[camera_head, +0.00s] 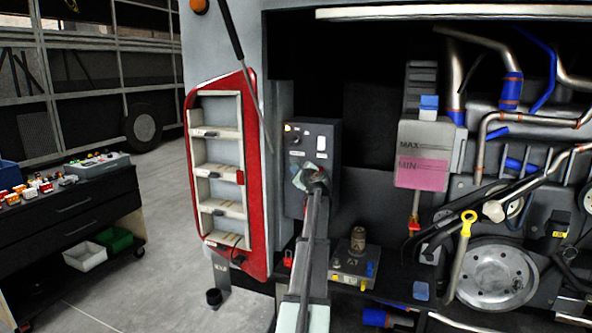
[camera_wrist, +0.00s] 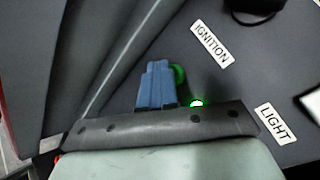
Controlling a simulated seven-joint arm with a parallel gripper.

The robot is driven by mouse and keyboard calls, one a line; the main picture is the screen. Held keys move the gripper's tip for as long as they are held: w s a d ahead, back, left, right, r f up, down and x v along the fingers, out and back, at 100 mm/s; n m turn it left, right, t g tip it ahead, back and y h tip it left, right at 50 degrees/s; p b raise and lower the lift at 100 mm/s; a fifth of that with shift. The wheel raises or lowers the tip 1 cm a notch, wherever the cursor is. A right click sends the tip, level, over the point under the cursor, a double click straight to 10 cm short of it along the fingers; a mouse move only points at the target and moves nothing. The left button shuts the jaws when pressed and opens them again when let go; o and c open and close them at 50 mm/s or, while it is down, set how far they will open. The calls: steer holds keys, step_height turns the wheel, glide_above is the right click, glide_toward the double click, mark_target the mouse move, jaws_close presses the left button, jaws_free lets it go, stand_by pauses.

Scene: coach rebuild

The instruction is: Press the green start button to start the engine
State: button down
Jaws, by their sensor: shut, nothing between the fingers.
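The green button (camera_wrist: 179,74) shows in the wrist view on the dark panel, partly hidden behind my blue fingertips. My gripper (camera_wrist: 157,84) is shut and empty, its tips over the left part of the button. I cannot tell whether they touch it. A small green light (camera_wrist: 196,103) glows just below and right of the button. In the head view, my gripper (camera_head: 303,178) is at the lower front of the dark control box (camera_head: 325,180) and covers the button there.
The panel carries an IGNITION label (camera_wrist: 211,44), a LIGHT label (camera_wrist: 277,123) and a black knob (camera_wrist: 250,8). A white switch (camera_head: 321,143) is higher on the box. A red-framed rack (camera_head: 258,205) stands left; a pink-filled tank (camera_head: 423,172), pipes and pulleys are right.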

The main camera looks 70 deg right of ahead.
steer(key=shift+a, duration=0.65)
steer(key=a, duration=0.5)
stand_by(0.4)
stand_by(0.8)
